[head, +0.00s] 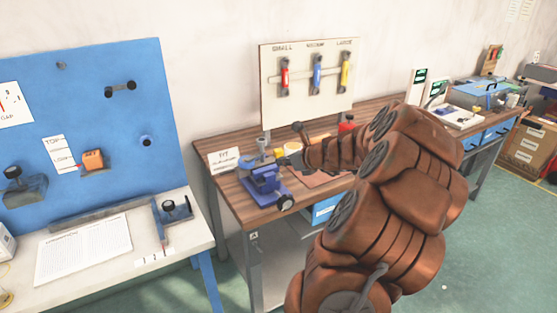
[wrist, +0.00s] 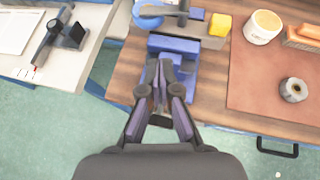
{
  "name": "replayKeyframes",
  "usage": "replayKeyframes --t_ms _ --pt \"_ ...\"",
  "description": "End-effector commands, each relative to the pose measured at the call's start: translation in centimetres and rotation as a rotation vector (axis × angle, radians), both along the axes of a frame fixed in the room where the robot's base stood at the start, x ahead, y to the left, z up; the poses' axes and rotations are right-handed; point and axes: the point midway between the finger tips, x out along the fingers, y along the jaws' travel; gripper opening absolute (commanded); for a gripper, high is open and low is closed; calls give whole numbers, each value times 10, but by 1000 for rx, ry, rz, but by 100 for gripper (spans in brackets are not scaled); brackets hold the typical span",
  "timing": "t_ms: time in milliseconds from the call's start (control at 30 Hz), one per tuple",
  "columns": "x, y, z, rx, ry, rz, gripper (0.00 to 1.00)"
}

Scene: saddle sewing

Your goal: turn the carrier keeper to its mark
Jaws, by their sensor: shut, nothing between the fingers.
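I cannot tell for sure which part is the carrier keeper. A blue clamp-like fixture (head: 264,184) with a grey upright part and a dark round knob stands at the wooden bench's near left corner. It also shows in the wrist view (wrist: 178,46), partly hidden by my gripper. My gripper (wrist: 165,68) is shut and empty, with its fingertips over the fixture's near side; contact is unclear. In the head view my arm hides much of the bench right of the fixture. On the white table, a dark bar (head: 158,222) has a red tip by a strip of tick marks (head: 154,258).
A card (head: 224,159) stands left of the fixture. A white tub (wrist: 262,26), a yellow block (wrist: 220,25) and a metal spool (wrist: 293,89) lie to its right. A tool board (head: 309,85) stands behind. A gap separates the white table (head: 100,275) from the bench.

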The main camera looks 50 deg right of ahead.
Motion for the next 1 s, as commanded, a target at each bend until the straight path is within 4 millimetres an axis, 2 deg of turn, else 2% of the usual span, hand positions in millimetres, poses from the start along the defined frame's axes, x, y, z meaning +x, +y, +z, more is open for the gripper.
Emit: replayKeyframes --t_ms 533,700,1000 --pt "72 -4 -40 -1 1 5 0" --pt "94 -6 -40 -2 3 6 0" --pt "110 -8 -40 -4 2 5 0"
